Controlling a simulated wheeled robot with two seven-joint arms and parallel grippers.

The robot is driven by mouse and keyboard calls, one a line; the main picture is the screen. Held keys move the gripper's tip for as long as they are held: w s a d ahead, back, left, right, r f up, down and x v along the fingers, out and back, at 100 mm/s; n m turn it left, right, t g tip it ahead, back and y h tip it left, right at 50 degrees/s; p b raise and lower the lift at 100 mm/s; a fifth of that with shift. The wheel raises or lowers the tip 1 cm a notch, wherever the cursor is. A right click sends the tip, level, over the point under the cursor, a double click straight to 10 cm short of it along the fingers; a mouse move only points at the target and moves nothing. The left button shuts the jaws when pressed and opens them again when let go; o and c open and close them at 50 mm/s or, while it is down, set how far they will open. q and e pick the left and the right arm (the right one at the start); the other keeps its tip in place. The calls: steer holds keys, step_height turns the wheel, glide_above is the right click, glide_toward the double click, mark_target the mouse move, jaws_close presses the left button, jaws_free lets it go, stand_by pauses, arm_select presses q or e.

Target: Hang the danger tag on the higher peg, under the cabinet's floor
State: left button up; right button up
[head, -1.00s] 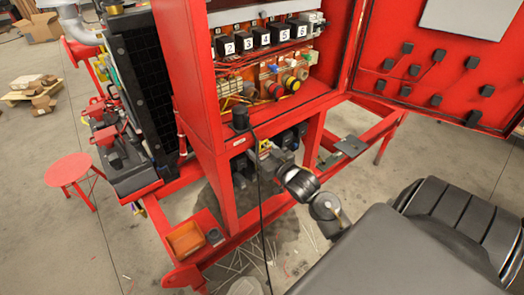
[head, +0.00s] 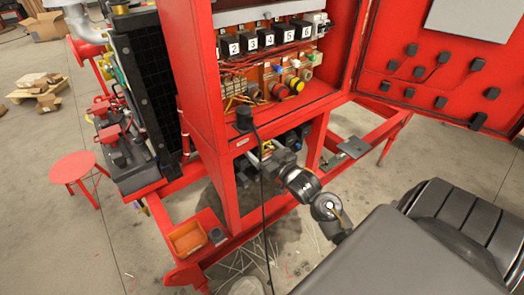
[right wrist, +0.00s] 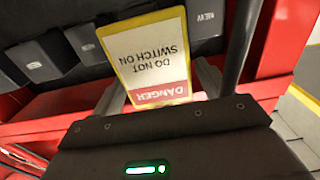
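The danger tag (right wrist: 150,60) fills the middle of the right wrist view, white with a yellow border and a red DANGER band, its lettering upside down there. My right gripper (head: 264,158) is under the floor of the red cabinet (head: 212,120), in the opening below it. In the right wrist view the tag sits centred over its grey fingers, which look shut on it; the contact itself is hidden behind the tag. I cannot make out either peg in these frames. My left gripper is not in view.
A black cable (head: 262,215) hangs down the cabinet's front, close beside the right gripper. Dark boxes (right wrist: 88,42) lie beyond the tag in the right wrist view. Red frame rails surround the opening. The cabinet door (head: 440,75) stands open at right. An orange tray (head: 187,240) is at lower left.

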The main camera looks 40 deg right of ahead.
steer(key=shift+s+f, duration=0.15)
steer(key=shift+s, duration=0.4)
steer(key=s+b, duration=0.3)
steer(key=s, duration=0.6)
steer(key=shift+s+a, duration=0.1)
steer(key=shift+s, duration=0.3)
